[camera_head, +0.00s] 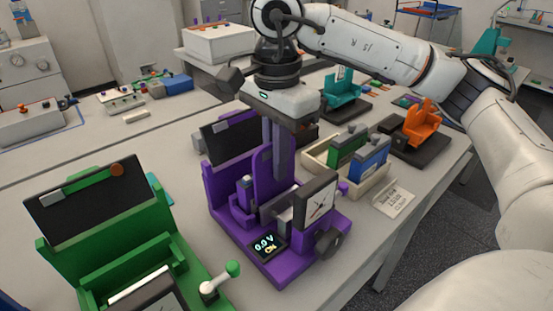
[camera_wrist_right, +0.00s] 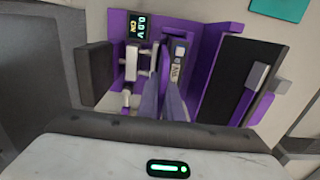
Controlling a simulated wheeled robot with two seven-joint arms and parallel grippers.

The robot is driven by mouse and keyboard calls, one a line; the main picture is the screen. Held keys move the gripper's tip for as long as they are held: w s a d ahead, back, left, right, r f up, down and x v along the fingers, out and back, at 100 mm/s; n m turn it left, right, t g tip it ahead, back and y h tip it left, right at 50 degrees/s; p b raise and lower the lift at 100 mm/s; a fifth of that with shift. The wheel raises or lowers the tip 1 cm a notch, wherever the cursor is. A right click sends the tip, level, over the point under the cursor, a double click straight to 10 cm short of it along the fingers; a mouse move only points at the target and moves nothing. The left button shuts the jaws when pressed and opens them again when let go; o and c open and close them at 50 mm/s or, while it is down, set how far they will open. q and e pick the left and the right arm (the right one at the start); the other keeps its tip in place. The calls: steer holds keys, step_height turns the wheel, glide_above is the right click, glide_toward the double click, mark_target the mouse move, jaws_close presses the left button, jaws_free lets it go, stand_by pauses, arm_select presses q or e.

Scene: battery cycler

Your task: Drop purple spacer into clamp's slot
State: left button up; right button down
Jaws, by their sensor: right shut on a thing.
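The purple clamp (camera_head: 262,262) stands on the table in the middle of the head view, with a lit display reading 0.0 V and ON. It also shows in the right wrist view (camera_wrist_right: 212,62). My right gripper (camera_head: 281,178) points straight down into the clamp from above, its fingers close together between the clamp's upright parts. In the right wrist view its fingers (camera_wrist_right: 166,62) reach down beside a small labelled cell. The gripper is shut on the purple spacer, which is largely hidden and hard to tell from the purple clamp. My left gripper is out of view.
A cream tray (camera_head: 378,190) with green and blue blocks is right of the purple clamp. Teal (camera_head: 343,92) and orange (camera_head: 421,124) fixtures stand farther back. A dark panel (camera_head: 228,132) rises behind the clamp.

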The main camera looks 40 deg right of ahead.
steer(key=shift+s+f, duration=0.1)
steer(key=shift+f, duration=0.15)
steer(key=shift+f, duration=0.1)
steer(key=c, duration=1.8)
jaws_free()
steer(key=shift+s, duration=0.2)
steer(key=shift+c, duration=0.2)
steer(key=shift+w, duration=0.1)
steer(key=shift+a+r, duration=0.1)
steer(key=shift+r, duration=0.25)
step_height(320, 180, up, 10)
steer(key=p, duration=0.1)
steer(key=shift+r+p, duration=0.15)
steer(key=shift+p, duration=0.15)
